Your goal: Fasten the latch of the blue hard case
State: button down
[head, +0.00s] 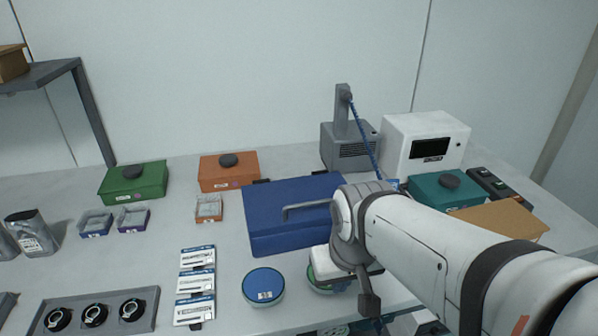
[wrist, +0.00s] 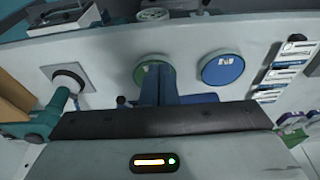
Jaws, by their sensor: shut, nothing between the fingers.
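The blue hard case (head: 285,222) lies on the table with its lid down, and my arm covers its right front part. In the wrist view, a blue strip that seems to be its edge (wrist: 200,98) shows beside my gripper. My gripper (wrist: 158,70) is shut and empty, its two fingers side by side. The fingers overlap the green round tin in that view. I cannot tell whether they touch the case. The latch is not clearly visible, so I cannot tell its position. A thin grey angled bar (head: 305,207) shows over the case lid, left of my wrist.
A blue round tin (head: 263,286) and a green one (wrist: 146,73) stand in front of the case. Orange (head: 228,175) and green (head: 133,183) boxes stand back left. A grey device (head: 345,150), white instrument (head: 400,150) and teal box (head: 430,192) stand right.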

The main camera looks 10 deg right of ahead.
jog(key=shift+w, duration=0.2)
jog(key=shift+d+r, duration=0.1)
jog(key=shift+d, duration=0.05)
jog(key=w+d+r+m+g+p, duration=0.2)
jog(key=w+d+m+p, duration=0.15)
jog(key=w, duration=0.45)
jog(key=w+d+r+m+g+p, duration=0.1)
jog(key=w+d+r+m+p, duration=0.2)
jog(key=w, duration=0.4)
jog(key=w+d+f+m+g+y+p, duration=0.1)
jog(key=w+d+f+m+p, duration=0.1)
jog(key=w+d+f, duration=0.2)
jog(key=w+d, duration=0.2)
jog(key=d, duration=0.1)
jog(key=shift+d+y, duration=0.3)
jog(key=shift+w+f, duration=0.1)
